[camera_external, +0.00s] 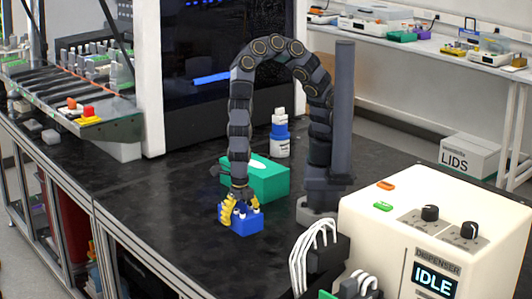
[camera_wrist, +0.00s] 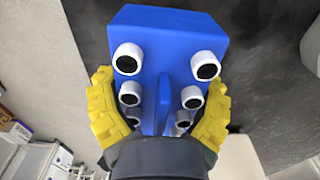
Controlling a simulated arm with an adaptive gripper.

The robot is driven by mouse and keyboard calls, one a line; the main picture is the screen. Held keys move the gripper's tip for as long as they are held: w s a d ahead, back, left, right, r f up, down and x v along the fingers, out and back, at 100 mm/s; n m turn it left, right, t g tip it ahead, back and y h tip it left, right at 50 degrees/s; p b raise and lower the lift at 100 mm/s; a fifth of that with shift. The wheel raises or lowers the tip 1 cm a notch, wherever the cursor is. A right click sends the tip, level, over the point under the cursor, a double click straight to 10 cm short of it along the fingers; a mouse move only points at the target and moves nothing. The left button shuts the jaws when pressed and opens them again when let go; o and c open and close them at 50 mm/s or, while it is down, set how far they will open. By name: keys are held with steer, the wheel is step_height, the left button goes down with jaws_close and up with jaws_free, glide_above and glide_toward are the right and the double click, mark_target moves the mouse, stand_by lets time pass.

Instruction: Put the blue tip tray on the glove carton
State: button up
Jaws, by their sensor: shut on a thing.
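The blue tip tray (camera_external: 241,219) is on or just above the dark bench top; I cannot tell if it touches. In the wrist view the tray (camera_wrist: 165,30) is a blue block with several white-rimmed round tubes and a central upright handle fin. My gripper (camera_external: 238,206) is shut on it from above, with a yellow finger at either side in the wrist view (camera_wrist: 160,105). The glove carton (camera_external: 268,184) is a green box with a white slot on top. It stands just behind and slightly right of the tray, partly hidden by my arm.
A white and blue bottle (camera_external: 280,138) stands behind the carton. A cream dispenser (camera_external: 425,240) reading IDLE fills the front right, with a white-cabled device (camera_external: 318,255) beside it. A tube rack (camera_external: 85,105) is at the left. The bench left of the tray is clear.

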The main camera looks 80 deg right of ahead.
steer(key=w+d+r+m, duration=0.2)
steer(key=w+d+m, duration=0.3)
steer(key=d, duration=0.6)
steer(key=w+d+r+m, duration=0.1)
steer(key=w+d+m, duration=0.2)
steer(key=w+d, duration=0.6)
steer(key=s+d+r+m, duration=0.2)
steer(key=s+d+m, duration=0.3)
steer(key=d, duration=0.9)
steer(key=s+d+r+m, duration=0.1)
steer(key=s+d+m, duration=0.4)
steer(key=d, duration=0.8)
steer(key=shift+n, duration=0.3)
steer(key=shift+s+f, duration=0.25)
steer(key=shift+f, duration=1.65)
steer(key=shift+s+f, duration=0.2)
steer(key=shift+f, duration=1.65)
steer(key=o, duration=1.1)
steer(key=shift+f, duration=0.1)
